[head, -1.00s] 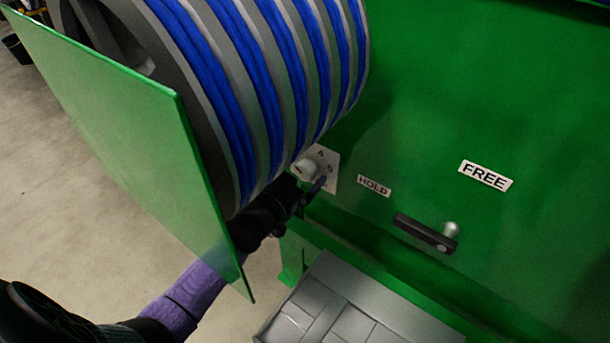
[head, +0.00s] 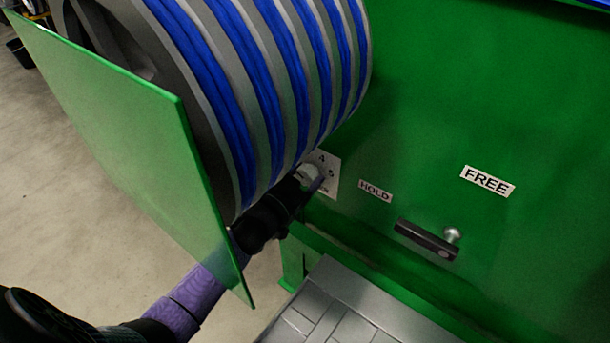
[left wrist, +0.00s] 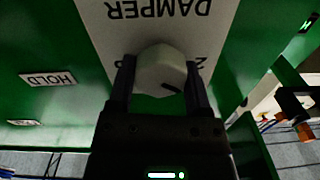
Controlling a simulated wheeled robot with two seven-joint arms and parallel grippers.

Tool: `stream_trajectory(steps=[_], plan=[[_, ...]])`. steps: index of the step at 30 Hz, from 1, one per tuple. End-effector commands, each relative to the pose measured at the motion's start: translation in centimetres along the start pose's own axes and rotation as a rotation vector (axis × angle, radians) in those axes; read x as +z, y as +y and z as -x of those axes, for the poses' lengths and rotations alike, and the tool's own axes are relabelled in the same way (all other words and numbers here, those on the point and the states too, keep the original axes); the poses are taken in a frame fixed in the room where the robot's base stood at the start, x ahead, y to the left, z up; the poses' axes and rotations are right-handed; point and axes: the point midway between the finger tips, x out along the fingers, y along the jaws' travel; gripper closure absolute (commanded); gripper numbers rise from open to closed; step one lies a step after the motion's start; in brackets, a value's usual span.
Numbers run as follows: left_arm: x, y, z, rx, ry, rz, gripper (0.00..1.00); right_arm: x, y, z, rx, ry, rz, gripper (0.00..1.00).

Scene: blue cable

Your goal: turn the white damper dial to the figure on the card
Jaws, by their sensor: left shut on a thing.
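The white damper dial (head: 307,174) sits on a white plate (head: 332,172) on the green panel, just below the blue cable drum. My left gripper (head: 312,182) reaches it from the lower left. In the left wrist view the dial (left wrist: 161,71) is between the two fingers of my left gripper (left wrist: 160,88), which are shut on its sides. A dark mark shows on the dial's lower right. The plate reads DAMPER upside down there, and a figure beside the dial is partly hidden. The card and my right gripper are not in view.
The drum of blue cable (head: 270,80) overhangs the dial. A green side plate (head: 120,180) stands left, in front of my left arm. A dark lever (head: 427,240) sits right, near the HOLD (head: 375,191) and FREE (head: 487,180) labels. A grey ridged surface (head: 340,305) lies below.

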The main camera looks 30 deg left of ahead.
Motion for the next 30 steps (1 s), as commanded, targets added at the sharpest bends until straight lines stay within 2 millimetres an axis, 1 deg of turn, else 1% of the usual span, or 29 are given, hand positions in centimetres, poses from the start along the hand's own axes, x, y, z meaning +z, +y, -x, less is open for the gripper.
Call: stream_trajectory(steps=[8, 21, 30], plan=[[0.01, 0.03, 0.01, -0.001, 0.003, -0.133, 0.95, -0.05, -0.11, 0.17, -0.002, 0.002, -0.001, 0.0], [0.13, 0.06, 0.02, -0.002, 0.011, -0.52, 0.95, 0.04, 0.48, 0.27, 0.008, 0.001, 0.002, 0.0], [0.19, 0.09, 0.03, -0.003, 0.016, -0.727, 0.95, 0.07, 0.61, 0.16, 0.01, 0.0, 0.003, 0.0]])
